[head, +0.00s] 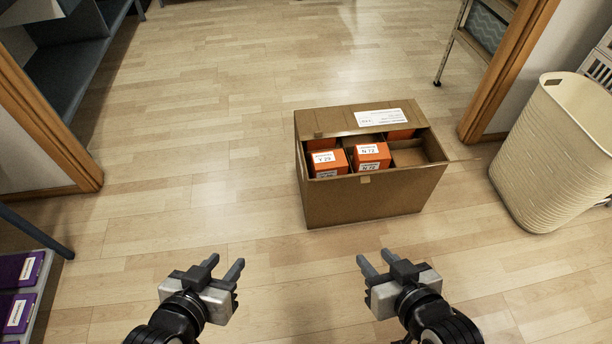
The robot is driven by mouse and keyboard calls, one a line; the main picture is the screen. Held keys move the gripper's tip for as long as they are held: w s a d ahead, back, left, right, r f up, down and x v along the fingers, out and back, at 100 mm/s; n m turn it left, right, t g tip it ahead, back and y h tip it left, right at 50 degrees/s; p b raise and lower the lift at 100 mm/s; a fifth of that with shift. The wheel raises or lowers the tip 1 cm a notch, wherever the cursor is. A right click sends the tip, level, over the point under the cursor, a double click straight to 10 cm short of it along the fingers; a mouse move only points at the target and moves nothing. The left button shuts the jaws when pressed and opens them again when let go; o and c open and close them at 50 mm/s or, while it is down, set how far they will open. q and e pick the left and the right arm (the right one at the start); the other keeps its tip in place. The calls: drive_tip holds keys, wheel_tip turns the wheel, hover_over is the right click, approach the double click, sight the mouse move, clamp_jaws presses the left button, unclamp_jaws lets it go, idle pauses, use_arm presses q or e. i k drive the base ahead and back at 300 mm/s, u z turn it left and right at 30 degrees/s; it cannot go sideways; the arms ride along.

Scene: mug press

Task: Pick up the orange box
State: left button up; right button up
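Several orange boxes with white labels sit inside an open brown cardboard box on the floor. One orange box (328,162) is at the front left, and another orange box (371,157) is at the front middle. Two more show partly behind them, cut off by the flap. The cardboard box (365,205) has its rear flap raised with a white label. My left gripper (225,264) is open and empty, in front and to the left of the cardboard box. My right gripper (373,262) is open and empty, just in front of it. Neither touches anything.
A cream wicker basket (560,150) stands at the right by a wooden door frame (508,70). A grey shelf with purple boxes (18,312) is at the lower left. A wheeled rack (480,30) stands at the top right. The floor left of and behind the cardboard box is clear.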

sight(324, 163)
drive_tip(key=u, duration=0.85)
drive_tip(key=k, duration=1.15)
drive_tip(key=u, duration=1)
drive_tip(key=i, duration=2.3)
drive_tip(key=z, duration=1.35)
drive_tip(key=i, duration=1.15)
drive_tip(key=z, duration=1.5)
drive_tip(key=i, duration=0.7)
drive_tip(key=z, duration=0.1)
